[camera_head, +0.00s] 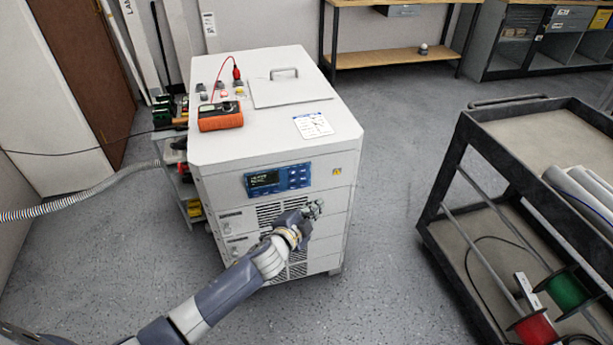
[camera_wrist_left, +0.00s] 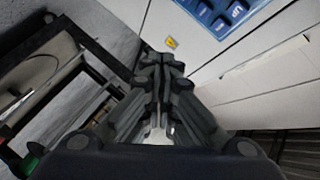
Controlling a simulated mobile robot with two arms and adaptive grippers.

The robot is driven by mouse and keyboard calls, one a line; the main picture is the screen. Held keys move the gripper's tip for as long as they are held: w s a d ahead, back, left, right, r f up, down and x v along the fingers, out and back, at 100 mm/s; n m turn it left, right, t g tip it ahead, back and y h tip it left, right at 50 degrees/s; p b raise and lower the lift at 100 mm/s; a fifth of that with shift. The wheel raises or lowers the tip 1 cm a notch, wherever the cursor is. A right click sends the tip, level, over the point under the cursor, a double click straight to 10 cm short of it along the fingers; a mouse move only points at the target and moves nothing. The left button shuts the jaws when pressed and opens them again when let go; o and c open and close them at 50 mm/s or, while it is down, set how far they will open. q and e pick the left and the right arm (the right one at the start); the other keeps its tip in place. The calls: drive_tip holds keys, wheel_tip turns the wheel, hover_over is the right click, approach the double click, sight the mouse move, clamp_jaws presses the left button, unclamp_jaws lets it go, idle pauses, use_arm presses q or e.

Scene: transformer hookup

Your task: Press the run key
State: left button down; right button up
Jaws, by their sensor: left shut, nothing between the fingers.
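The white cabinet (camera_head: 210,150) stands in the middle of the head view. Its front carries a blue control panel (camera_head: 279,179) with a dark lit display at its left and several blue keys (camera_head: 299,176) at its right. The keys also show at the top right of the left wrist view (camera_wrist_left: 228,14); which one is the run key is too small to tell. My left gripper (camera_head: 316,208) is shut and empty, in front of the cabinet, below and right of the panel. In the wrist view its fingertips (camera_wrist_left: 160,66) are apart from the keys. My right gripper is out of view.
An orange meter (camera_head: 220,116) with a red lead lies on the cabinet top near a lid with a handle (camera_head: 285,73). A dark cart (camera_head: 520,190) with cable spools stands at the right. A grey hose (camera_head: 90,192) runs at the left. Floor between cabinet and cart is clear.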

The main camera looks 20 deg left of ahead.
sight(303, 170)
use_arm(q)
drive_tip(key=shift+w+d+r+m+t, duration=0.15)
drive_tip(key=shift+d+r, duration=0.15)
drive_tip(key=shift+r, duration=0.35)
drive_tip(key=shift+d+r+m+t, duration=0.15)
drive_tip(key=shift+d+r, duration=0.1)
drive_tip(key=shift+r, duration=0.35)
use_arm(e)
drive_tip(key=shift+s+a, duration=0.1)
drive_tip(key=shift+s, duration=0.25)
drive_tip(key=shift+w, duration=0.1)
use_arm(q)
drive_tip(key=w+a+b, duration=0.1)
drive_tip(key=w+a, duration=0.4)
drive_tip(key=w, duration=0.2)
drive_tip(key=shift+w+b, duration=0.15)
drive_tip(key=shift+b, duration=0.15)
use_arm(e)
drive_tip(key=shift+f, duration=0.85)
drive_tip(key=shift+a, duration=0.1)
use_arm(q)
drive_tip(key=shift+w+a, duration=0.15)
drive_tip(key=shift+w, duration=0.2)
